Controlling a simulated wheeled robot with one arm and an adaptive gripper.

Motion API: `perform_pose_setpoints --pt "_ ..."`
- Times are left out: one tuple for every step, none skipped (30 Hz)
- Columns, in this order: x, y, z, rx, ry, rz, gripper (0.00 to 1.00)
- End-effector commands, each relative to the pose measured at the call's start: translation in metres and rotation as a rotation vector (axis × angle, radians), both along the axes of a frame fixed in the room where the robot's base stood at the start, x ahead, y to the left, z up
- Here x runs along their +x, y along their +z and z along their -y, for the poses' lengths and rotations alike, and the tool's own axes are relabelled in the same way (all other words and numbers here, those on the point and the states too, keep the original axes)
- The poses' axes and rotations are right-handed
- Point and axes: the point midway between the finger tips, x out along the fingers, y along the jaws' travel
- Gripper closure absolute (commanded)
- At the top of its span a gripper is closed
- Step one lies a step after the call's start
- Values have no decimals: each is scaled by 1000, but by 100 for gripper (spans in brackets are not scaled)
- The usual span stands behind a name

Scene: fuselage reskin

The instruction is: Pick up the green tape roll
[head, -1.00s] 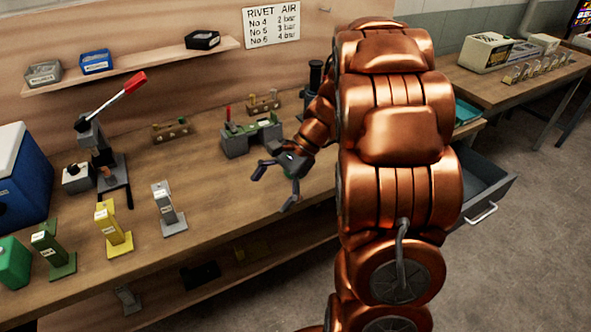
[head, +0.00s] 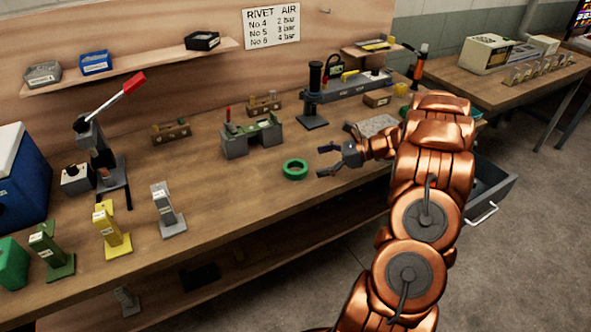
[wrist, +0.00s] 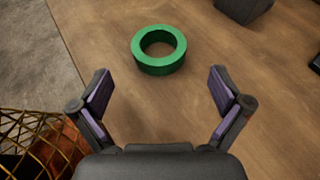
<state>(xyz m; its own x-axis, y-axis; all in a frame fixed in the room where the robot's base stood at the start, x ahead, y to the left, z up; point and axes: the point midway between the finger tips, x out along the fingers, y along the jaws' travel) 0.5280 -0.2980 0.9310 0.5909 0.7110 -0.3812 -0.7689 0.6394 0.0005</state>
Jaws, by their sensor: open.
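The green tape roll (head: 295,169) lies flat on the workbench (head: 250,195), its hole facing up. In the wrist view the roll (wrist: 159,64) sits just beyond the fingertips, roughly midway between them. My gripper (head: 325,161) is open and empty, to the right of the roll with its fingers pointing at it. In the wrist view both purple-padded fingers of my gripper (wrist: 162,90) are spread apart, and neither touches the roll.
A grey-green fixture block (head: 252,140) stands behind and left of the roll. A black post stand (head: 314,100) is behind it. Grey and yellow stands (head: 112,230) line the bench's left front. An open drawer (head: 490,190) is at right. Bench around the roll is clear.

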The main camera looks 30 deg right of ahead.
Motion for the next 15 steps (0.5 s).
perform_pose_setpoints --pt "3 -1 -5 2 3 -2 0" --pt "5 -2 -7 1 4 -1 0" --pt "7 -3 -10 2 4 -1 0" --pt "8 -4 -12 1 4 -1 0" --pt "10 -6 -14 2 3 -2 0" --pt "11 -7 -16 2 3 -1 0" --pt "12 -7 -17 2 3 -2 0" --pt "13 -8 -18 2 4 -2 0" --pt "14 -9 -20 2 4 -2 0" --pt "15 -10 -22 2 4 -2 0" --pt "17 -11 -24 3 4 -2 0" --pt "19 -13 -27 3 3 -4 0" --pt "21 -15 -29 3 4 -4 0" --pt "22 -16 -31 2 4 -5 0" --pt "25 -18 -34 2 4 -3 0"
